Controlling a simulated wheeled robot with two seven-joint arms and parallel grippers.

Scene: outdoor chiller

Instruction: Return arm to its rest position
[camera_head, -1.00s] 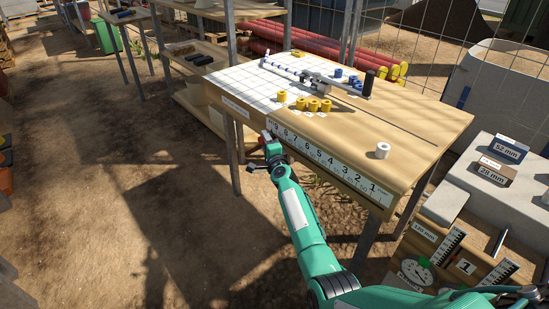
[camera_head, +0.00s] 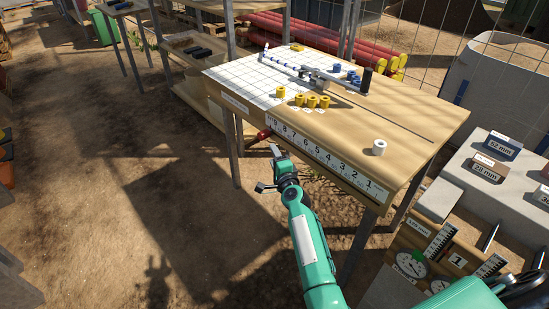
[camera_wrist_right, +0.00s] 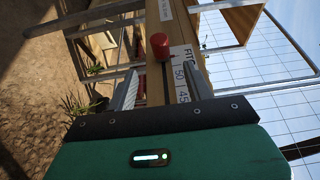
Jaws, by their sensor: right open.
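My right gripper (camera_head: 270,170) is in front of the workbench's front edge, below the numbered scale. Its two fingers are apart; in the right wrist view (camera_wrist_right: 163,88) nothing sits between the fingertips. A red knob (camera_head: 264,134) stands out at the left end of the scale (camera_head: 325,160), apart from the gripper. In the right wrist view the red knob (camera_wrist_right: 159,46) lies beyond the fingertips, beside the scale strip. My left gripper is not in view.
The wooden workbench (camera_head: 415,125) carries a white grid sheet, several yellow rings (camera_head: 312,101), a white ring (camera_head: 379,147) and a rail device (camera_head: 315,75). Grey blocks and gauges (camera_head: 411,264) stand at the right. Open dirt ground (camera_head: 110,200) lies to the left.

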